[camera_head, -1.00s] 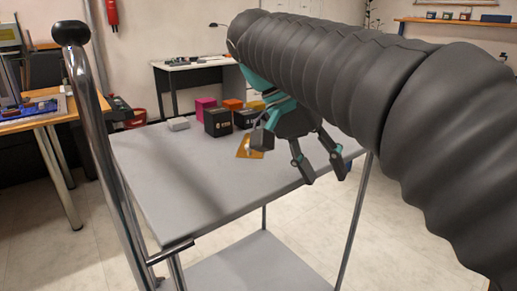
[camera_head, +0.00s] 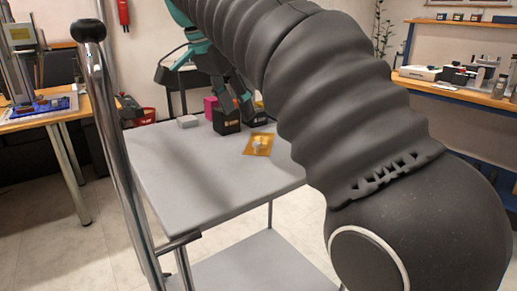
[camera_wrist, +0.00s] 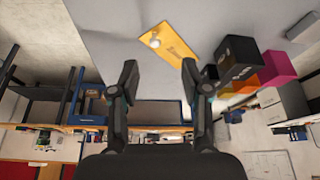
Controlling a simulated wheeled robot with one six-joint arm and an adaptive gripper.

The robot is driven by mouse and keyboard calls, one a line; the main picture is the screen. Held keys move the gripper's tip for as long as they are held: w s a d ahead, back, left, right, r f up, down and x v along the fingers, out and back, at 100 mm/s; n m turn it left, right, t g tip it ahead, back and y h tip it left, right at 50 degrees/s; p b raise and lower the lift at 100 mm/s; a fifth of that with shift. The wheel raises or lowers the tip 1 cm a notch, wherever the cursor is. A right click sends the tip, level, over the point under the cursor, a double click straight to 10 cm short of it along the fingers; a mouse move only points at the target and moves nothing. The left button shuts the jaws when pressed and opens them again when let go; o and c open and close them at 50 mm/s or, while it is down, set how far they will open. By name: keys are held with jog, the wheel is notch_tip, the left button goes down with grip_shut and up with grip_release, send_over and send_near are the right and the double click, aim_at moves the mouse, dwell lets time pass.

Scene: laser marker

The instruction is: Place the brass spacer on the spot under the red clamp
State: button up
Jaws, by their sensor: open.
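A small pale, roundish piece (camera_head: 258,146), likely the brass spacer, sits on an orange-yellow card (camera_head: 249,152) on the grey cart top. In the wrist view, the piece (camera_wrist: 154,41) is on the card (camera_wrist: 178,48), beyond my fingertips. My gripper (camera_head: 236,105) is open, pointing down over the back of the cart. In the wrist view its two fingers (camera_wrist: 159,74) are wide apart with nothing between them. A machine with a tall column (camera_head: 22,62) and a blue bed (camera_head: 42,104) stands on the left table. I cannot make out a red clamp.
A black box (camera_head: 226,126), a pink box (camera_head: 210,107) and a white box (camera_head: 187,121) stand at the back of the cart (camera_head: 190,185). The front of its top is clear. A chrome handle post (camera_head: 112,140) rises at the cart's left. A stocked shelf (camera_head: 470,95) is at right.

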aim_at(256, 142)
jog(key=b+x, duration=0.1)
jog(key=x, duration=0.3)
jog(key=shift+s+d+b+x, duration=0.15)
jog(key=shift+b+x, duration=0.1)
jog(key=shift+x, duration=0.65)
jog(key=shift+d+b+x, duration=0.1)
jog(key=shift+b+x, duration=0.15)
jog(key=shift+x, duration=0.6)
jog(key=shift+s+d+b+x, duration=0.15)
jog(key=shift+b+x, duration=0.1)
jog(key=shift+x, duration=0.65)
jog(key=shift+w+r, duration=0.1)
grip_shut()
